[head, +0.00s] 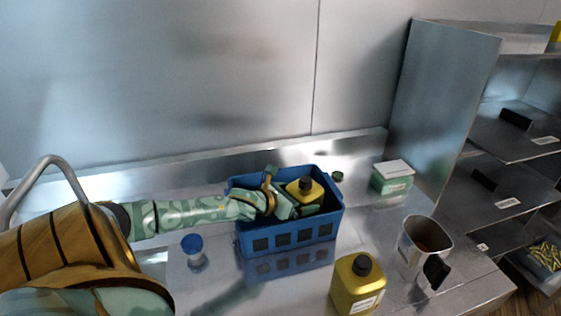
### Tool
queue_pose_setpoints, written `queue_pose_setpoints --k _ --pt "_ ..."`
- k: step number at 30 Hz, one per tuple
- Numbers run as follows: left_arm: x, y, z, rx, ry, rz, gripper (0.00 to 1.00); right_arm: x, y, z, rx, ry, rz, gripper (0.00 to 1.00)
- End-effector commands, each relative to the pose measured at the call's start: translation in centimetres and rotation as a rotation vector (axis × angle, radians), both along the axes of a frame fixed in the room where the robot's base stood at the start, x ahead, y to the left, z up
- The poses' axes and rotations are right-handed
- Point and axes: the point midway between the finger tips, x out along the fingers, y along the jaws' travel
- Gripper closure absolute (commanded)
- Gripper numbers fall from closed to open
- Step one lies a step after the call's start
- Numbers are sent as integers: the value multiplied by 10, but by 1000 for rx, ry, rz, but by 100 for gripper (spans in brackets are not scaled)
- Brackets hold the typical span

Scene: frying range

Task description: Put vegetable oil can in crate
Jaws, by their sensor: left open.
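The blue crate (290,250) stands on the metal counter. A yellow can with a black cap (312,196) is inside the crate, toward its right side. A second yellow can with a black cap and a pale label (355,290) stands upright on the counter in front of the crate. I cannot read which one is vegetable oil. My left gripper (282,196) is open over the crate, close beside the can inside it. Whether it touches that can is unclear. The crate's bottom is hidden. My right gripper is out of view.
A metal jug with a black handle (418,246) stands at the right. A small blue-capped container (193,250) is at the left. Metal shelving (440,100) stands at the right.

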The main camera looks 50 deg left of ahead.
Motion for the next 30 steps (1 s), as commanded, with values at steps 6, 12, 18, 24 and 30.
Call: queue_pose_setpoints --k 6,12,18,24,30 --pt "-43 3 19 0 3 -1 0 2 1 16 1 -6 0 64" --pt "-72 6 31 -1 2 0 0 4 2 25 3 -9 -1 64" --pt "-87 8 37 -1 -1 0 0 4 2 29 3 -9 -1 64" --pt "-89 8 37 -1 -1 0 0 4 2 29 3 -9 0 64" --pt "-88 8 37 0 -1 1 0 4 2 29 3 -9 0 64"
